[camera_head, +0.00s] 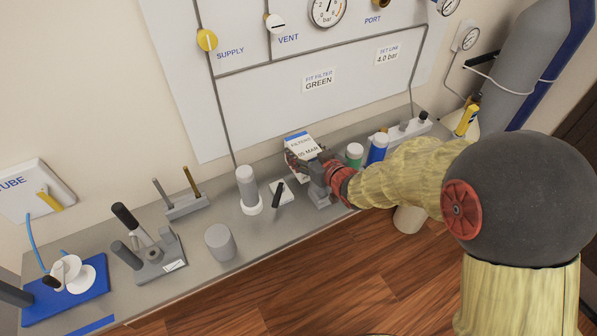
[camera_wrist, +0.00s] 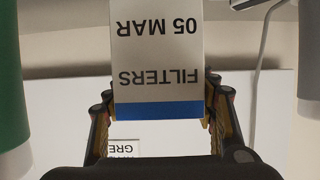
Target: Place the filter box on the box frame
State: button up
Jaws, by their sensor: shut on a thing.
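The filter box (camera_head: 300,146) is white with a blue band and printed "FILTERS" and "05 MAR". It is near the bench's rear, in front of the wall panel. My gripper (camera_head: 308,159) is shut on it, one finger on each side. In the wrist view the filter box (camera_wrist: 157,60) sits upside down in the picture between the fingers of my gripper (camera_wrist: 162,110). A grey piece (camera_head: 319,194) shows just below my gripper; I cannot tell whether it is the box frame.
A white-based grey cylinder (camera_head: 247,188) and a small plate with a black handle (camera_head: 278,195) stand left. A grey cylinder (camera_head: 219,242) stands near the front edge.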

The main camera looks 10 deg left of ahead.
jog(key=shift+f+b, duration=0.6)
jog(key=shift+f, duration=1.95)
jog(key=shift+f, duration=0.1)
jog(key=o, duration=1)
jog(key=shift+f, duration=0.1)
jog(key=o, duration=0.5)
